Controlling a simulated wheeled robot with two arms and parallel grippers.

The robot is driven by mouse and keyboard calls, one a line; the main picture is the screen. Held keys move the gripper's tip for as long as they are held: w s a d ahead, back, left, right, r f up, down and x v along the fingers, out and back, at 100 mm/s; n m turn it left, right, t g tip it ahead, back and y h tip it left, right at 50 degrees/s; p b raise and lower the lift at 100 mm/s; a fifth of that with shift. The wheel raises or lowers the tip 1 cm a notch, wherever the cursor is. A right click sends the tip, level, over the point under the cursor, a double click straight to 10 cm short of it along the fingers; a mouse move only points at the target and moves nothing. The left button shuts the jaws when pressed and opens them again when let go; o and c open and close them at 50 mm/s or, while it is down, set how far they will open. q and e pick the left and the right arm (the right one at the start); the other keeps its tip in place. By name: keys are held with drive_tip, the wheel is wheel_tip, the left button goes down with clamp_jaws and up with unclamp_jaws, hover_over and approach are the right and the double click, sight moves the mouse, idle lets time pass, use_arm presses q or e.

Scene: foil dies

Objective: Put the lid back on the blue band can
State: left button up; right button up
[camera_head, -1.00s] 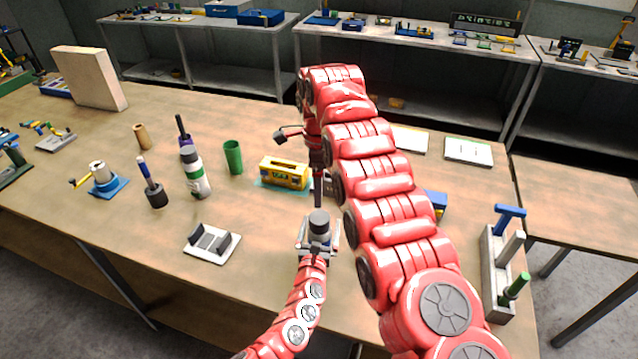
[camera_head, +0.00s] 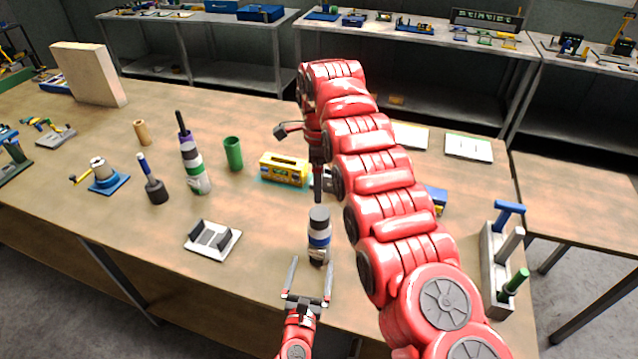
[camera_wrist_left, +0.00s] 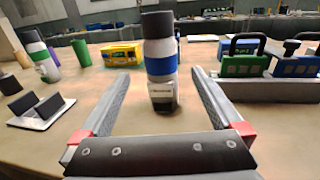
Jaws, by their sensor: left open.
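The blue band can (camera_head: 319,240) stands upright near the front of the table, with a dark grey lid (camera_head: 319,214) on its top. In the left wrist view, the can's blue band (camera_wrist_left: 162,67) and dark lid (camera_wrist_left: 158,24) show straight ahead. The lid looks level; a small gap cannot be ruled out. My left gripper (camera_head: 312,262) is open and empty, just in front of the can, its fingers pointing at it. My right arm reaches over the table behind the can; its gripper (camera_head: 318,183) is largely hidden, its jaw state unclear.
A green band can (camera_head: 195,172), a green cup (camera_head: 233,155) and a yellow box (camera_head: 284,170) stand behind and left. A grey-white holder (camera_head: 213,240) lies left of my left gripper. A rack with handled tools (camera_head: 497,270) stands at right. The front edge is close.

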use_arm(q)
drive_tip(key=shift+s+a, duration=0.15)
drive_tip(key=shift+s, duration=0.85)
